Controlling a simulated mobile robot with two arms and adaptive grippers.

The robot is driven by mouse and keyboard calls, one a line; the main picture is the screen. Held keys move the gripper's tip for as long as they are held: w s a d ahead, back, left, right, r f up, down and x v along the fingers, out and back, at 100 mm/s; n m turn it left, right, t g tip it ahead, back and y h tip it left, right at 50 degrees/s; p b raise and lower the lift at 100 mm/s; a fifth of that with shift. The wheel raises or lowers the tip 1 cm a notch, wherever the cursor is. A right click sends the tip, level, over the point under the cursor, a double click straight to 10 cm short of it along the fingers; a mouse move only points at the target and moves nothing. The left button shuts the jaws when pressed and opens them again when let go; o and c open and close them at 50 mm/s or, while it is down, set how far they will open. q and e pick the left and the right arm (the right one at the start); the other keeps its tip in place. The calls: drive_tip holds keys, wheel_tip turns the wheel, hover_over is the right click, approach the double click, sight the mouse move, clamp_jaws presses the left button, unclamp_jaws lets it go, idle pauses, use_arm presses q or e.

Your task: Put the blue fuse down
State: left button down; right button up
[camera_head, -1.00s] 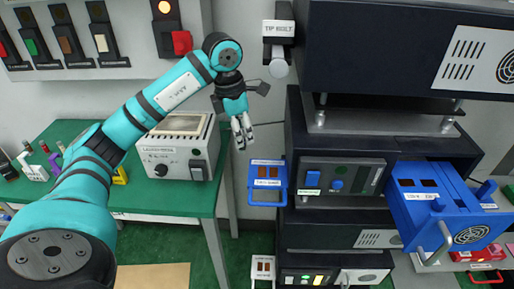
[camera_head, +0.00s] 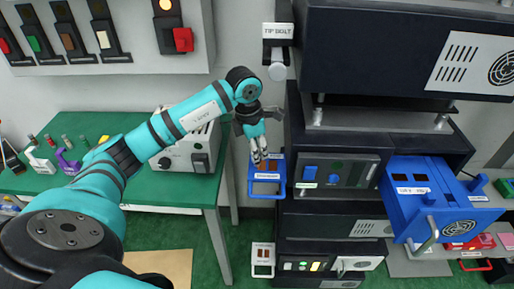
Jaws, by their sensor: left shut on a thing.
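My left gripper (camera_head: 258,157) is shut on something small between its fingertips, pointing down. The fingers hide most of it, and its blue colour cannot be made out; the task's blue fuse fits there. The gripper is above or in front of the upper edge of a blue tray (camera_head: 267,189), which has dark slots and a label and sits beside the dark cabinet. I cannot tell whether the fingers touch the tray. My right gripper is not in view.
A pulled-out blue drawer (camera_head: 435,208) with two dark slots and a handle juts from the cabinet at right. A white tray (camera_head: 262,269) is below. The green table (camera_head: 95,127) bears a grey box (camera_head: 190,156). A tip bolt (camera_head: 277,53) hangs above.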

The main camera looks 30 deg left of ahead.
use_arm(q)
drive_tip(key=shift+f, duration=0.25)
drive_tip(key=c, duration=1.2)
unclamp_jaws()
drive_tip(key=shift+r, duration=0.1)
drive_tip(key=shift+c, duration=0.2)
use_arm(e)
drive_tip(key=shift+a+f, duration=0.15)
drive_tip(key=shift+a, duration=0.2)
use_arm(q)
drive_tip(key=shift+r, duration=0.2)
drive_tip(key=shift+a+r, duration=0.1)
drive_tip(key=shift+r, duration=0.2)
drive_tip(key=r, duration=0.1)
drive_tip(key=r+b, duration=0.1)
drive_tip(key=r, duration=0.3)
drive_tip(key=shift+s+a+r+b, duration=0.2)
drive_tip(key=shift+s+b, duration=0.1)
drive_tip(key=shift+b, duration=0.1)
drive_tip(key=shift+s+r, duration=0.15)
drive_tip(key=shift+r, duration=0.55)
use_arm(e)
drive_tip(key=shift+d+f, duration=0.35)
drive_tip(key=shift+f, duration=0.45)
